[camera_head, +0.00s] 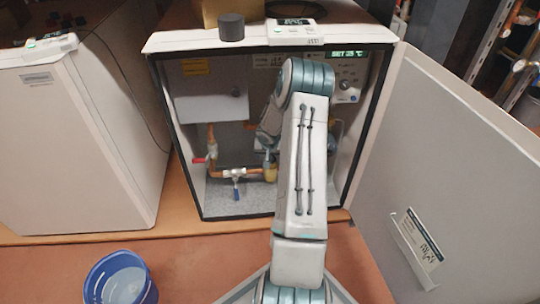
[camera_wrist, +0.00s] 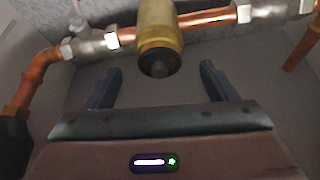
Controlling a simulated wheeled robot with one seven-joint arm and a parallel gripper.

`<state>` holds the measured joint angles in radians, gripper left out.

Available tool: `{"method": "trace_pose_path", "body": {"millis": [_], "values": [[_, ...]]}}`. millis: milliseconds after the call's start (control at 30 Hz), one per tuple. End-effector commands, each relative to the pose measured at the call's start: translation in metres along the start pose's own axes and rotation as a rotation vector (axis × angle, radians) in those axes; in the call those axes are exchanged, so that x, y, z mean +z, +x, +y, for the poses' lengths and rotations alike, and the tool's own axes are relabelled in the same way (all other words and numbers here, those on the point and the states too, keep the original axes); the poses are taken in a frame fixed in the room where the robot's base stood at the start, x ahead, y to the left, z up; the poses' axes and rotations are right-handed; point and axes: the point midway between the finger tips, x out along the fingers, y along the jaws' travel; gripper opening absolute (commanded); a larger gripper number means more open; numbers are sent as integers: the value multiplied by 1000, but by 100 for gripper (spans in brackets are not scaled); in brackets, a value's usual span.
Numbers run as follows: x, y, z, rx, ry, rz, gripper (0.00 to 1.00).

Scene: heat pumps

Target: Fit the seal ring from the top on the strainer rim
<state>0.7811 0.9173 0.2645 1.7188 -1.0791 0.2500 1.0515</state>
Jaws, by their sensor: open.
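The brass strainer body (camera_wrist: 158,30) hangs from the copper pipe in the wrist view, its round dark lower end (camera_wrist: 160,62) facing me. It shows small in the head view (camera_head: 270,173), partly beside my arm. My gripper (camera_wrist: 160,80) is open, with one finger on each side of the strainer's lower end and nothing visible between them. A short black cylinder (camera_head: 231,27) stands on the cabinet's top. I cannot make out a separate seal ring there or elsewhere.
The open cabinet (camera_head: 205,130) holds copper pipes and a blue-handled valve (camera_head: 236,188). Its door (camera_head: 450,160) stands open at the right. A white device (camera_head: 294,30) lies on top. A blue bucket (camera_head: 120,280) stands on the floor, and another white unit (camera_head: 75,145) at the left.

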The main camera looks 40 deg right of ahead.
Motion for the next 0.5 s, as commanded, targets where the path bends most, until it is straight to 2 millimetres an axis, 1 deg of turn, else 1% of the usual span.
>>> {"method": "trace_pose_path", "body": {"millis": [167,267,367,500], "values": [[0,0,0,0,0,0,79],[-1,-6,0,0,-1,1,79],[-2,-21,-1,0,-1,2,79],[-3,-52,0,1,-1,2,79]]}}
